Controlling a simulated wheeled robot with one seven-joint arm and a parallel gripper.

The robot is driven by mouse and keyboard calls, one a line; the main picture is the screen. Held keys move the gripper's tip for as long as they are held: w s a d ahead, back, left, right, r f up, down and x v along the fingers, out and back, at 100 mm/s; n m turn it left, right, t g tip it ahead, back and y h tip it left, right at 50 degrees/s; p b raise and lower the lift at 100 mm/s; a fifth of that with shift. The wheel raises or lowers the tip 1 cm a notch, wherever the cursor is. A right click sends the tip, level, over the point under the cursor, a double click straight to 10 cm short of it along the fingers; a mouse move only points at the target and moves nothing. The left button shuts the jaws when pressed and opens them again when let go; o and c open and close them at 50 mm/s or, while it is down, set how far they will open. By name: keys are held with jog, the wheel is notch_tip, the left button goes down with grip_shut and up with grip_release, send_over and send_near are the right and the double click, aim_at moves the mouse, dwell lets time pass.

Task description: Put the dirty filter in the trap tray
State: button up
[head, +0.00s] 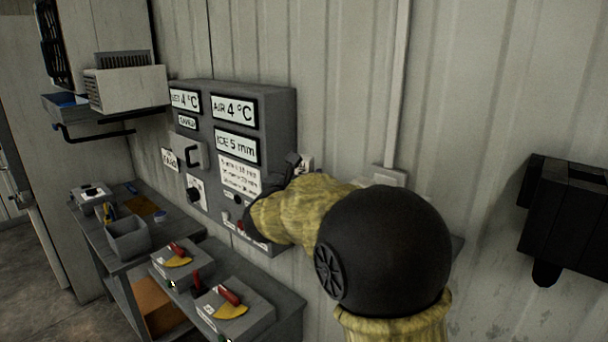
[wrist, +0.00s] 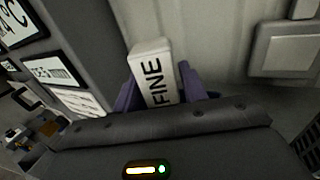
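My gripper (head: 298,165) is in front of the wall, at the right edge of the grey control panel. In the wrist view its purple fingers (wrist: 160,88) stand on both sides of a white block marked FINE (wrist: 153,70) and appear closed on it. I cannot tell whether this block is the dirty filter. No tray is clearly marked as the trap tray; a shallow blue-lined tray (head: 62,104) sits at the upper left beside a white slatted unit (head: 125,88).
The grey control panel (head: 275,120) carries displays and knobs. A wall box (head: 389,176) is close behind my arm. A black unit (head: 570,215) hangs at right.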

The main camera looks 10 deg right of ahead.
jog(key=shift+o, duration=0.8)
jog(key=shift+s+a, duration=0.1)
jog(key=shift+s+a, duration=0.2)
jog(key=shift+s, duration=0.1)
jog(key=b+v, duration=0.4)
jog(key=v, duration=0.7)
